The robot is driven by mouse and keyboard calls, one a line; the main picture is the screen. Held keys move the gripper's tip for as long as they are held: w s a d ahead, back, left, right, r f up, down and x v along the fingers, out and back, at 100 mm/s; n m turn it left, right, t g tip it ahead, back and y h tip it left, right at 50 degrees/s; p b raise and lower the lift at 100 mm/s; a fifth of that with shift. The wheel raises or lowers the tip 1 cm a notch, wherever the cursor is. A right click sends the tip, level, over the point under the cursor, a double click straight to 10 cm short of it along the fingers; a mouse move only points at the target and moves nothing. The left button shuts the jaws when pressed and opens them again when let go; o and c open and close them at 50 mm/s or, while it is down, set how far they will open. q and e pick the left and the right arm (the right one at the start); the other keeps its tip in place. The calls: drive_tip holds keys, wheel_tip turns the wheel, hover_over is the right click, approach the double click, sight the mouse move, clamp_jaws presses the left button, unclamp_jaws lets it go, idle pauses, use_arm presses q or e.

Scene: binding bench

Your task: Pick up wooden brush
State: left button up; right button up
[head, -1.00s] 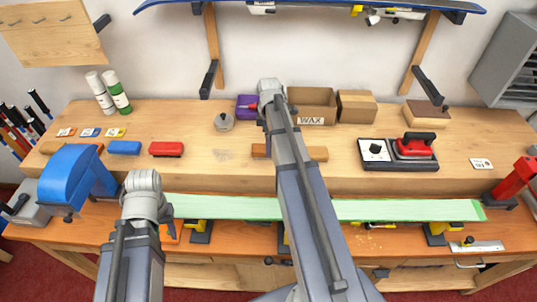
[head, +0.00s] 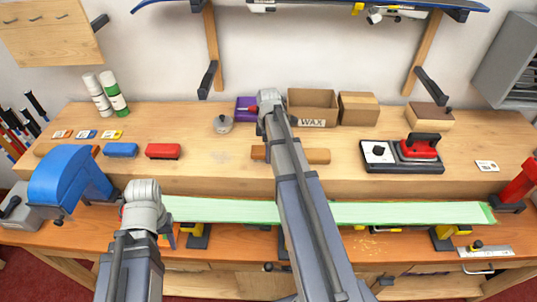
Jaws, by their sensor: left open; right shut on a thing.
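The wooden brush (head: 318,156) appears to be the long light-brown bar lying crosswise on the raised bench shelf. Its middle is hidden behind my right forearm, and its two ends show on either side. My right gripper (head: 271,100) shows only its wrist housing from above, beyond the brush in the picture. Its jaws are hidden under the arm, and the brush appears to be in them, at or very near shelf height. My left gripper (head: 143,196) is open over the front left of the bench. Its fingertips are hidden below the wrist.
A purple box (head: 243,108), a round tin (head: 223,124) and a WAX box (head: 312,107) stand behind the brush. A red brush (head: 163,151) and a blue brush (head: 121,150) lie left. A red iron (head: 418,149) is right. A green-topped ski (head: 400,213) runs along the front.

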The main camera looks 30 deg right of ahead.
drive_tip(key=c, duration=0.8)
drive_tip(key=shift+c, duration=0.2)
wheel_tip(320, 180, up, 10)
drive_tip(key=p, duration=1)
